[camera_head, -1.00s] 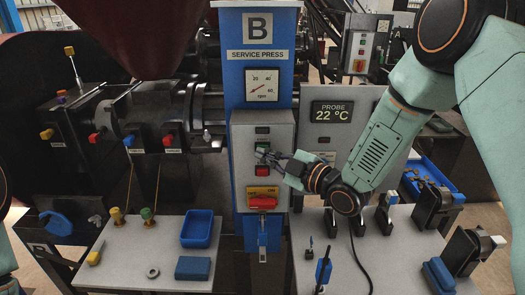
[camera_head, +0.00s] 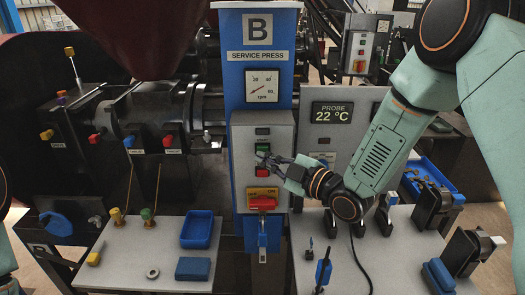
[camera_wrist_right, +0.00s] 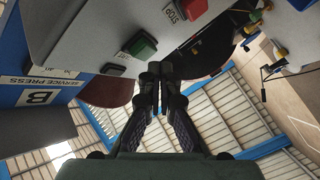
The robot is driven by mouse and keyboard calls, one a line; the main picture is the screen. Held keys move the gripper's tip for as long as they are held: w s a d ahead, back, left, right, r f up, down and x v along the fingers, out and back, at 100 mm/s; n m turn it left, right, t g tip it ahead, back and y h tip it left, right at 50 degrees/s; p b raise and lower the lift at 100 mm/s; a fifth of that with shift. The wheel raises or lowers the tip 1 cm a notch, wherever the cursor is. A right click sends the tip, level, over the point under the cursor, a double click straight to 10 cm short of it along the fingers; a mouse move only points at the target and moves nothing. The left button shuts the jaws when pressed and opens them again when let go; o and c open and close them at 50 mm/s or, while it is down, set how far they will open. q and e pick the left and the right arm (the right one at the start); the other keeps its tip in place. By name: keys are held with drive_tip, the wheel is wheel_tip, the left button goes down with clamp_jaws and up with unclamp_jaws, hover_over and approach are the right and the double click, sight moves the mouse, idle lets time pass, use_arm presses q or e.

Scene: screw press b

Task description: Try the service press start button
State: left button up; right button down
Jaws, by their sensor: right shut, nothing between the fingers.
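The service press control box (camera_head: 240,150) is on the blue post, with a green start button (camera_head: 262,147) above a red stop button (camera_head: 262,171). My right gripper (camera_head: 262,157) is shut and empty, its tips in front of the box between these buttons. In the right wrist view the shut fingertips (camera_wrist_right: 150,76) are close to the green button (camera_wrist_right: 142,44); the red button (camera_wrist_right: 192,8) is farther off, beside its STOP label. I cannot tell whether the tips touch the panel. My left gripper is out of view.
A red rotary switch (camera_head: 262,203) on a yellow plate sits below the buttons. A probe display (camera_head: 336,112) stands to the right. The left table holds a blue tray (camera_head: 182,240) and small parts; the right one has several black holders and a cable.

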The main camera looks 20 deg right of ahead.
drive_tip(key=shift+s, duration=0.15)
drive_tip(key=shift+s+a, duration=0.25)
drive_tip(key=shift+s, duration=0.5)
drive_tip(key=shift+s+a, duration=0.2)
drive_tip(key=shift+s, duration=0.55)
drive_tip(key=shift+s+a, duration=0.25)
drive_tip(key=shift+s, duration=0.5)
idle(0.9)
